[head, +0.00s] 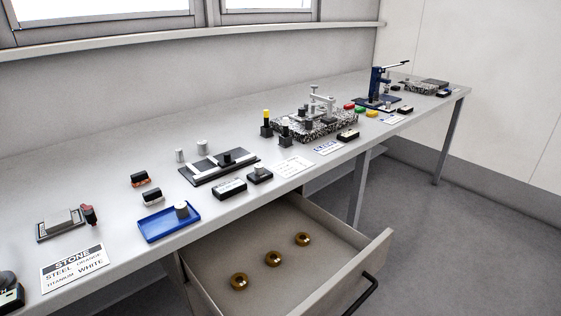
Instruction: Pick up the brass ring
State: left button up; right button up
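Three brass rings lie in a row inside an open drawer below the bench. The nearest brass ring (239,281) is lowest in the picture. The middle brass ring (273,259) lies to its upper right. The farthest brass ring (303,239) is beyond that. They lie apart from each other on the drawer floor, each with a dark centre. The drawer (335,285) is pulled out, with a dark bar handle (357,295) on its front. Neither of my grippers is in the head view.
The long grey bench (110,190) overhangs the back of the drawer. On it are a blue tray (155,230) with a grey cylinder, a sign reading STONE (73,267), several small blocks and a blue press (378,90). Open floor (450,220) lies right of the drawer.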

aim_at(303, 243)
jog(key=k, duration=0.5)
jog(key=z, duration=1.4)
jog(key=i, duration=4.2)
jog(key=u, duration=3.95)
jog(key=i, duration=0.5)
jog(key=u, duration=0.15)
